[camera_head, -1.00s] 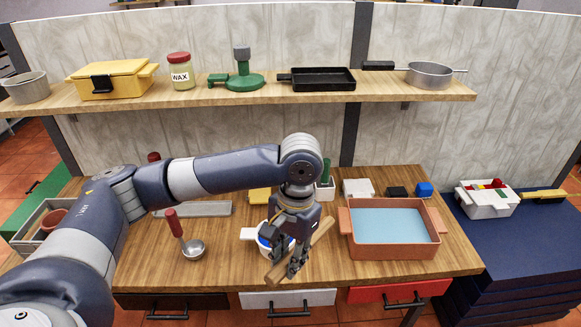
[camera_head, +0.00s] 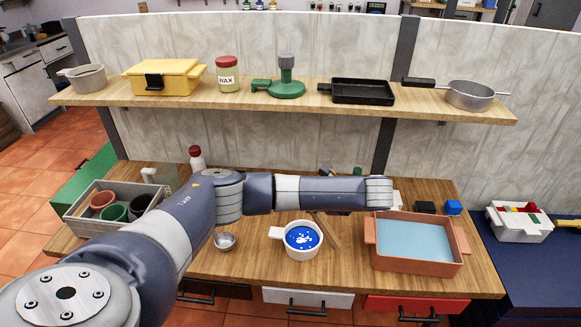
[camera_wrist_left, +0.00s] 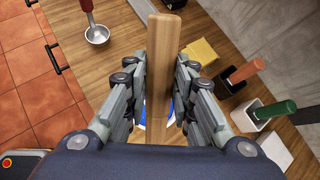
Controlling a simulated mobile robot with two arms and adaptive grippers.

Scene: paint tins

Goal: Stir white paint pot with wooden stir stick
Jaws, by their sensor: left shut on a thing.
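The white pot (camera_head: 290,251) with a side handle stands on the wooden bench in the head view. It holds blue paint (camera_head: 302,238) with white patches. The wooden stir stick (camera_head: 329,230) shows in part beside the pot's right side; its upper part is hidden behind my left arm. In the left wrist view my left gripper (camera_wrist_left: 163,75) is shut on the stick (camera_wrist_left: 162,50), which runs lengthwise between the fingers. A little blue shows behind the fingers. My left gripper is hidden by the arm in the head view. My right gripper is not in view.
A terracotta tray (camera_head: 462,245) with pale blue content stands right of the pot. A ladle (camera_head: 224,241) lies to the left. A grey crate (camera_head: 85,214) with pots is at far left. A loaded shelf (camera_head: 300,104) runs above.

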